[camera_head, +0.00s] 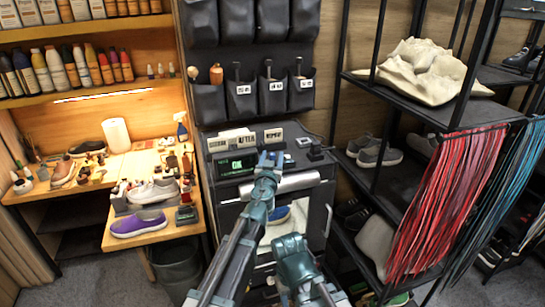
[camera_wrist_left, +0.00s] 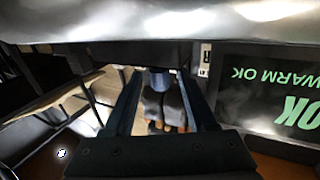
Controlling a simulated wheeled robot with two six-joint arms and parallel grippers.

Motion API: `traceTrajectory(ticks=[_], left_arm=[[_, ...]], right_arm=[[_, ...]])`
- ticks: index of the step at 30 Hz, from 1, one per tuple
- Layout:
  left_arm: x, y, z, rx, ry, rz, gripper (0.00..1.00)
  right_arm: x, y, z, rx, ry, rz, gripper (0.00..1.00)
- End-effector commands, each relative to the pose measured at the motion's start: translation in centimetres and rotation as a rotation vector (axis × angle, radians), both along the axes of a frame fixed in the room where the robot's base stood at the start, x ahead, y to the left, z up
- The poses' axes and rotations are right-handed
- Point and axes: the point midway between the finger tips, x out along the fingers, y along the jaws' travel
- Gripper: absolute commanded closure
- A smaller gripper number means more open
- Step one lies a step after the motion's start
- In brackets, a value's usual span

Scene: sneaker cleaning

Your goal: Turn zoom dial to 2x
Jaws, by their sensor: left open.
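My left gripper (camera_head: 270,158) is at the top front of the dark machine (camera_head: 310,205), just right of its small green-lit display (camera_head: 236,165). In the left wrist view the two dark fingers of the gripper (camera_wrist_left: 160,85) stand apart. A small bluish cylinder (camera_wrist_left: 158,82) shows between them; I cannot tell if it is the zoom dial or whether the fingers touch it. The display, with upside-down "WARM OK" text, fills the right side there (camera_wrist_left: 285,95). I cannot make out a 2x mark. My right arm shows low in the head view, but its fingers do not.
A wooden bench with shoes and bottles (camera_head: 150,238) stands left. A black rack (camera_head: 425,112) with shoes and red laces (camera_head: 440,200) stands right. A dark bin (camera_head: 178,268) stands below the bench.

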Motion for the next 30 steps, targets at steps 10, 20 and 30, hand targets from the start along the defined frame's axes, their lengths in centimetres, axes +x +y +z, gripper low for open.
traceTrajectory(ticks=[10,20,30], left_arm=[[0.73,-0.05,0.00,0.000,0.000,0.000,0.44],[0.71,-0.06,0.00,0.000,0.000,0.000,1.00],[0.79,0.15,-0.01,0.000,0.000,-0.048,1.00]], right_arm=[[0.00,0.00,0.00,0.000,0.000,0.000,0.50],[0.00,0.00,0.00,0.000,0.000,0.000,0.50],[0.00,0.00,-0.01,0.000,0.000,0.000,0.50]])
